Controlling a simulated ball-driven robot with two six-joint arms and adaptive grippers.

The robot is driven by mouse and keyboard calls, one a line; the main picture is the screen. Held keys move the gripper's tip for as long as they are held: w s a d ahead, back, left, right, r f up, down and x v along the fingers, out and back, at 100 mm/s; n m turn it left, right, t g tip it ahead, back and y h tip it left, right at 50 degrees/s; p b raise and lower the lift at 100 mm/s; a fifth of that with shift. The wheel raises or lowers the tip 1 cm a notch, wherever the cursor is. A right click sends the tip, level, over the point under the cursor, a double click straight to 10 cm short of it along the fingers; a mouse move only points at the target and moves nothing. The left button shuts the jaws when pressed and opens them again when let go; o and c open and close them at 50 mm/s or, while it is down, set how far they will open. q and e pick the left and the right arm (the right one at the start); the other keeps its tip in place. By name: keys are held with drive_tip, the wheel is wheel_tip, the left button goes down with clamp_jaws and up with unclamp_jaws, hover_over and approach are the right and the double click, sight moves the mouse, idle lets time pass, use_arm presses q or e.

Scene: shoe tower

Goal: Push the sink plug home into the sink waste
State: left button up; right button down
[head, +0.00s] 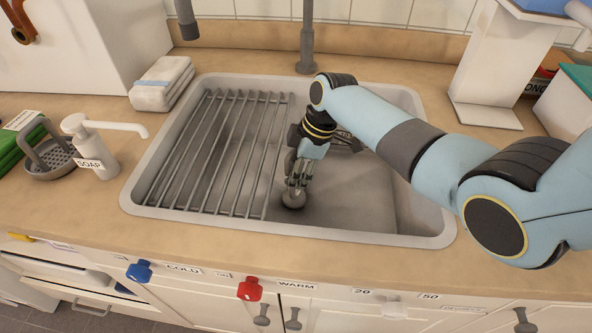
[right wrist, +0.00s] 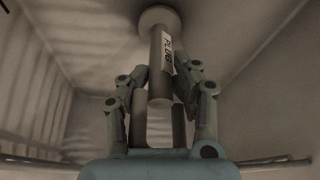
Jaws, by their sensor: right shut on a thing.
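The sink plug (right wrist: 160,60) is a grey stem labelled PLUG with a round disc (right wrist: 160,18) at its far end. My right gripper (head: 292,182) is shut on the stem and points down into the sink (head: 360,205). The plug's round end (head: 293,200) shows just below the fingers, low in the sink beside the rack. I cannot tell whether it touches the sink floor. The sink waste is not visible; the plug and gripper may cover it. My left gripper is not in view.
A wire rack (head: 215,150) fills the left of the sink. A tap column (head: 307,35) stands behind. A white stand (head: 500,70) is at the back right.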

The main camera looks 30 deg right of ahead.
drive_tip(key=shift+f+b, duration=0.3)
drive_tip(key=shift+f, duration=0.15)
drive_tip(key=c, duration=0.7)
unclamp_jaws()
drive_tip(key=shift+c, duration=0.2)
drive_tip(key=v, duration=1.2)
